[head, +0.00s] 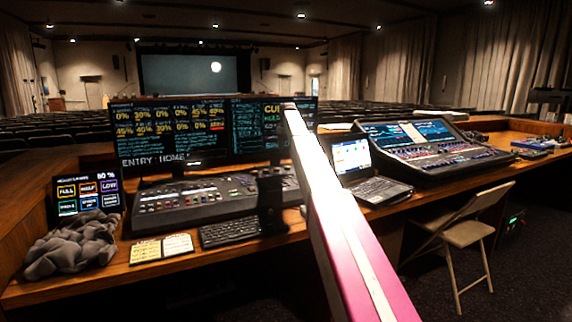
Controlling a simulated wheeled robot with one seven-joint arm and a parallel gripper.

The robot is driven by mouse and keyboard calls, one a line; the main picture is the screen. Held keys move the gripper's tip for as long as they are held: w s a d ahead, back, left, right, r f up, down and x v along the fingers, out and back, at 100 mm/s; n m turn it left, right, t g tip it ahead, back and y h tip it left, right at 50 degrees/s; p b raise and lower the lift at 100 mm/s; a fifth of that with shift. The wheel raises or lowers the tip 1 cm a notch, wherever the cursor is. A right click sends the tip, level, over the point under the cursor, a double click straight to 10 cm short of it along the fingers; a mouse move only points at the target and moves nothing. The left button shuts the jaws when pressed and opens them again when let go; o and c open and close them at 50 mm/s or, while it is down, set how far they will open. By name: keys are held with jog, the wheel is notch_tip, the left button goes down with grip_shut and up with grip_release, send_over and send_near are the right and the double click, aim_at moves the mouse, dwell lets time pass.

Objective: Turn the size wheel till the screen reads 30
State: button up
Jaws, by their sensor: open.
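The lighting desk (205,203) lies on the wooden table, with many small controls on its dark top. I cannot tell which control is the size wheel; part of the desk's right side is hidden. Two monitors stand behind it. The left monitor (165,135) shows rows of percent values and the line "ENTRY: HOME". The right monitor (250,130) is partly covered by my pink and white arm. My gripper (271,226) is a dark upright shape in front of the desk's right part, by the keyboard. It is open; its fingertips are hard to make out, and contact cannot be told.
A tablet (88,194) with coloured buttons and a grey cloth (72,243) are at the left. Paper cards (161,248) and a keyboard (230,232) lie in front. A laptop (375,188), a second console (430,150) and a folding chair (465,234) are at the right.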

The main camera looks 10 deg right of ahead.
aim_at(287, 168)
notch_tip(287, 168, down, 11)
jog(key=shift+r, duration=0.1)
dwell(0.5)
jog(key=c, duration=0.9)
